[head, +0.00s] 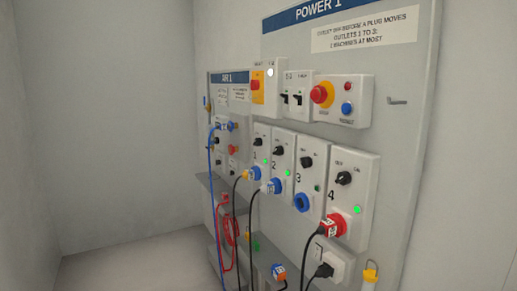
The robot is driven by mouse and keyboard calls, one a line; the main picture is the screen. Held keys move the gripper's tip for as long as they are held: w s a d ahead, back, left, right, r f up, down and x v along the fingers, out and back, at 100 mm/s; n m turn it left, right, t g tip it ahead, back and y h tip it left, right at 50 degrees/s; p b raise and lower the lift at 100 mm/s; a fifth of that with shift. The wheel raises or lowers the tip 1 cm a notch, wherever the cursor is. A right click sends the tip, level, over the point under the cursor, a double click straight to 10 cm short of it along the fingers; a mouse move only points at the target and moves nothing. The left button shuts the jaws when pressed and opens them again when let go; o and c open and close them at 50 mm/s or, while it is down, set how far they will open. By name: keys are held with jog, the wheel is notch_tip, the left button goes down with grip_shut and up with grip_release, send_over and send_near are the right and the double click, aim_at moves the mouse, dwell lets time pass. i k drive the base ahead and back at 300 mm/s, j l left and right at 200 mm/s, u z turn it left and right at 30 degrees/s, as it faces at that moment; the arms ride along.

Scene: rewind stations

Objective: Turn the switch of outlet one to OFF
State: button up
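Outlet one (263,134) is the leftmost of the numbered light-grey outlet boxes on the power panel. Its black rotary switch (258,142) is near the box's top; it is too small to tell which way it points. A green light (266,162) is lit on this box. A blue plug (252,174) with a black cable sits at its socket. My gripper is not in view.
Outlets two (283,136), three (311,148) and four (358,164) stand to the right, close together. A red emergency button (321,94) and breakers (299,99) are above. Cables hang below. The air panel (222,77) is left. Floor (130,268) is clear at left.

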aim_at(257, 141)
jog(key=i+j, duration=0.35)
jog(key=i+j+z, duration=0.1)
jog(key=i+j, duration=0.2)
jog(key=j, duration=0.15)
jog(key=i+j, duration=0.35)
jog(key=i+j+z, duration=0.1)
jog(key=i+j, duration=0.2)
jog(key=j, duration=0.2)
jog(key=i+j, duration=0.3)
jog(key=j, duration=0.15)
jog(key=z, duration=0.05)
